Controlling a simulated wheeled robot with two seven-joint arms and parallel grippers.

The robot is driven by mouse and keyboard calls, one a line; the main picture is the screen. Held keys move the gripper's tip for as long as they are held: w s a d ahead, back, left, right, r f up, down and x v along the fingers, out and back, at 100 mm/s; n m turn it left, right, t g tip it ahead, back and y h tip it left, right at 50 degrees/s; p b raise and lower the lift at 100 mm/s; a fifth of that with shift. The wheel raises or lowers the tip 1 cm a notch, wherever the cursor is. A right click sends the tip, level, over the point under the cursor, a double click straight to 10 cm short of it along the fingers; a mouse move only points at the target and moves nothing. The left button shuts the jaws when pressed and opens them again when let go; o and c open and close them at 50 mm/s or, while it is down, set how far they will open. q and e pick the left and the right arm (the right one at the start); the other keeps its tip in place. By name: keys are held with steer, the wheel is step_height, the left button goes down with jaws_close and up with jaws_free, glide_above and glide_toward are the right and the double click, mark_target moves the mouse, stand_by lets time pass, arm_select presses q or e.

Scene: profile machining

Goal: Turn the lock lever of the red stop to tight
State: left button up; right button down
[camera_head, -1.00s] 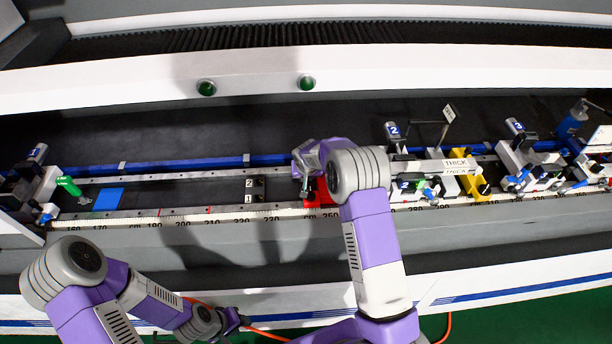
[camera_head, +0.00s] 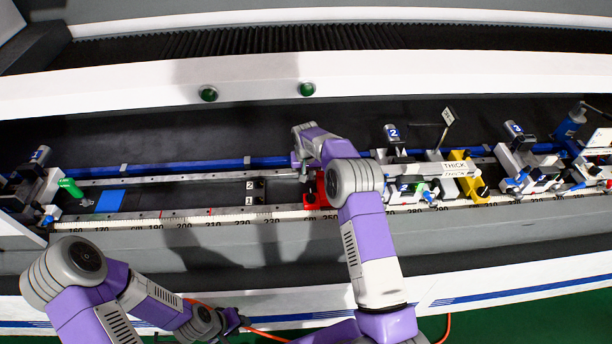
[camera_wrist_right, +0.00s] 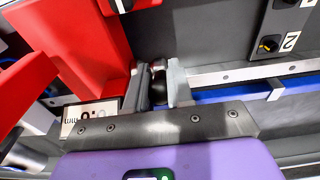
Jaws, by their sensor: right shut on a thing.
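The red stop (camera_head: 316,194) sits on the ruler rail near the 250 mark. It shows large in the right wrist view (camera_wrist_right: 95,45). My right gripper (camera_head: 303,174) is at the stop's upper left side in the head view. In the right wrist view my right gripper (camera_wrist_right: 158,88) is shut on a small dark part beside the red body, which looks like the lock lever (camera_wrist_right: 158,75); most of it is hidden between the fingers. My left gripper (camera_head: 240,320) hangs low in front of the machine, away from the stop; its jaws are too small to read.
A block marked 1 and 2 (camera_head: 255,190) stands left of the stop. The THICK-labelled bar (camera_head: 440,168) and a yellow stop (camera_head: 468,180) lie to the right. The rail between is mostly clear.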

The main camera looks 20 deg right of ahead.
steer(key=shift+w+r+g, duration=0.1)
steer(key=shift+w+g, duration=0.15)
steer(key=shift+g, duration=0.25)
steer(key=c, duration=1.1)
jaws_free()
step_height(320, 180, up, 8)
steer(key=shift+s+f+b, duration=0.1)
steer(key=shift+f+b, duration=0.1)
steer(key=shift+b, duration=0.3)
steer(key=shift+c, duration=0.3)
